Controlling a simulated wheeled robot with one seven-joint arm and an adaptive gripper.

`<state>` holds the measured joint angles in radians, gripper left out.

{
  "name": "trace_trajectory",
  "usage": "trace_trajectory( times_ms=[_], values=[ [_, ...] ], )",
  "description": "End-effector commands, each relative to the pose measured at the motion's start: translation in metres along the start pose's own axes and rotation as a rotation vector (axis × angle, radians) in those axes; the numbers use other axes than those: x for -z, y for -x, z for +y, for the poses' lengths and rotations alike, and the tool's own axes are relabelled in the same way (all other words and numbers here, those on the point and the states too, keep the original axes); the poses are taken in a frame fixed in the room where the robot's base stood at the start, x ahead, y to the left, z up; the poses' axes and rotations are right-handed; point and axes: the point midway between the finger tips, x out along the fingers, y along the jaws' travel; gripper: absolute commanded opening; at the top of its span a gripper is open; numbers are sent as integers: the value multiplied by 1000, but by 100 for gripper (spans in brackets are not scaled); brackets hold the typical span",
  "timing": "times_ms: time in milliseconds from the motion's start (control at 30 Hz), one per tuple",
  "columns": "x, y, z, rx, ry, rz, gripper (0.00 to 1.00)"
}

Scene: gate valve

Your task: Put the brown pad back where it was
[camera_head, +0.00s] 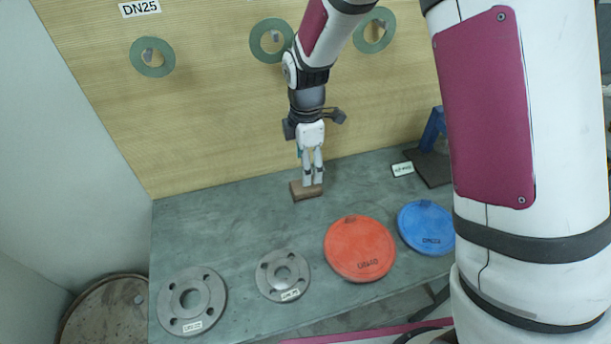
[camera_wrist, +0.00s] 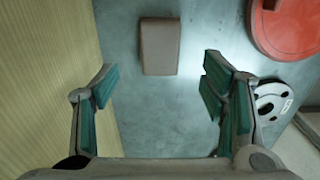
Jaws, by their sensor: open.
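The brown pad (camera_head: 304,191) is a small block lying flat on the grey-green table, near the wooden back panel. In the wrist view the pad (camera_wrist: 160,46) lies ahead of the fingertips, centred between the two fingers and not held. My gripper (camera_head: 313,180) points down at the pad in the head view. In the wrist view my gripper (camera_wrist: 160,80) is open, with its green-lined fingers wide apart and nothing between them. Whether the fingertips touch the pad or table cannot be told.
On the table (camera_head: 225,230) stand a red disc (camera_head: 360,247), a blue disc (camera_head: 426,226) and two grey flanges (camera_head: 190,301), (camera_head: 282,276). A dark plate (camera_head: 432,168) lies at the back right. Green rings (camera_head: 152,57) hang on the wooden panel (camera_head: 200,130). The table left of the pad is clear.

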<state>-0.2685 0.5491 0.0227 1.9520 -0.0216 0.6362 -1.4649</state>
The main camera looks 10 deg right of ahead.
Motion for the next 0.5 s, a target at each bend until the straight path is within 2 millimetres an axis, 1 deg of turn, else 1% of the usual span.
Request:
trace_trajectory(
  times_ms=[33,100,200,333,500],
  values=[
    [0,9,2,-4,1,1,66],
    [0,20,1,-3,1,0,66],
    [0,30,1,-2,0,0,66],
    [0,37,0,0,0,0,66],
    [0,40,-1,-1,-4,0,66]
  ],
)
